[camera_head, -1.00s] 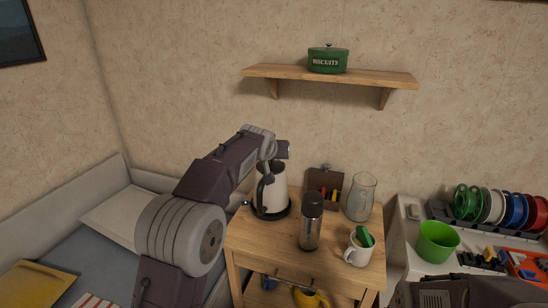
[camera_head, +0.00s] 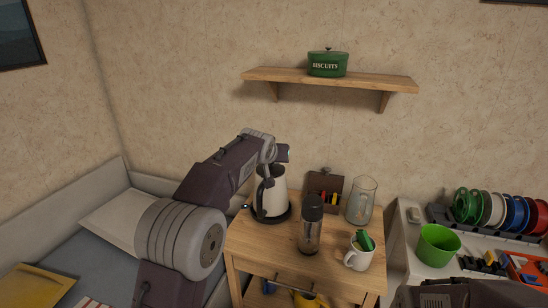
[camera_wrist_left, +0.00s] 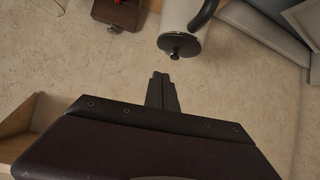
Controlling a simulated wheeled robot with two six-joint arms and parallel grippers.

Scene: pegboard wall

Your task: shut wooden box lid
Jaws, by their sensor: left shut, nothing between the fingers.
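The small dark brown wooden box (camera_head: 322,203) stands at the back of the wooden table, between the kettle and the glass jar. Its lid (camera_head: 326,181) is raised at the back, and several coloured items show inside. The box also shows upside down at the top left of the left wrist view (camera_wrist_left: 118,13). My left gripper (camera_wrist_left: 161,78) is shut and empty in the left wrist view. In the head view its wrist end is above the kettle, left of the box and higher than it, with the fingers hard to make out. My right gripper is not in view.
The white kettle (camera_head: 271,192) stands left of the box. The glass jar (camera_head: 361,201) is to its right. A dark flask (camera_head: 311,224) and a white mug (camera_head: 358,253) stand in front. A wall shelf (camera_head: 330,76) with a green biscuit tin (camera_head: 328,63) is above.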

